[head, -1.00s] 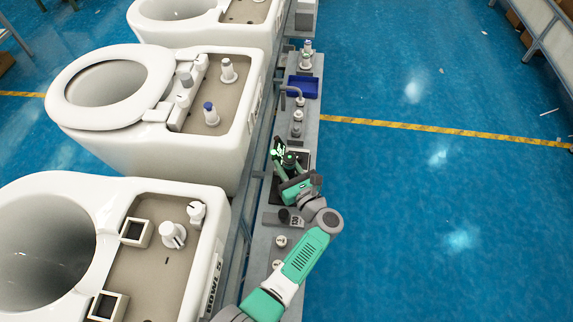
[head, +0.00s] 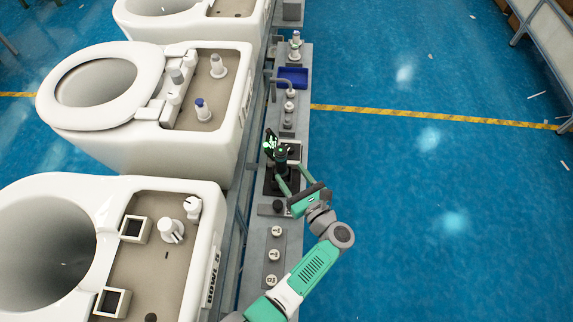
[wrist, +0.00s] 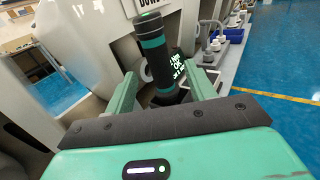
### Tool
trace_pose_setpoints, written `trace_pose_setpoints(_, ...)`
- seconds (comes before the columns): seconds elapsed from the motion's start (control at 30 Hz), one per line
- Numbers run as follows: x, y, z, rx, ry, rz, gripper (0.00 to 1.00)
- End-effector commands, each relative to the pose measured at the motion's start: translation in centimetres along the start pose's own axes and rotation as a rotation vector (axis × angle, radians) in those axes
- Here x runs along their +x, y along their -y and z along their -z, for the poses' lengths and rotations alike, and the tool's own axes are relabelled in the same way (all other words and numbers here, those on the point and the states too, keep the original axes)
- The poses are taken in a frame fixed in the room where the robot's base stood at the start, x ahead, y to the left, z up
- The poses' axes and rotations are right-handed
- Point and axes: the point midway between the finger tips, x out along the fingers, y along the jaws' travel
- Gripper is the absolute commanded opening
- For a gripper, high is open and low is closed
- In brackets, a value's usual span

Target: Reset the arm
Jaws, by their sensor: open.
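My gripper (head: 289,176) is above the narrow grey bench (head: 297,210), with its fingers apart. In the head view the dark device with green lights (head: 276,148) is just beyond the fingertips.
White toilets (head: 190,150) stand in a row left of the bench. Knobs (head: 275,255) and a blue tray (head: 293,76) are on the bench. A shelf (head: 545,35) stands far right.

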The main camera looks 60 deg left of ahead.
Motion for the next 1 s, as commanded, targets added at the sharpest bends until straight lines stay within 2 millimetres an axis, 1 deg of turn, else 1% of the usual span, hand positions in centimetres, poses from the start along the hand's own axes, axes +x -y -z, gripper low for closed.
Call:
trace_pose_setpoints(0.87,-0.1,0.0,0.0,-0.001,0.000,0.000,0.55)
trace_pose_setpoints(0.93,-0.6,1.6,-1.5,-0.121,-0.039,0.017,0.55)
trace_pose_setpoints(0.97,-1.0,2.8,-2.5,-0.208,-0.069,0.031,0.55)
trace_pose_setpoints(1.0,-1.7,4.6,-4.3,-0.357,-0.124,0.053,0.55)
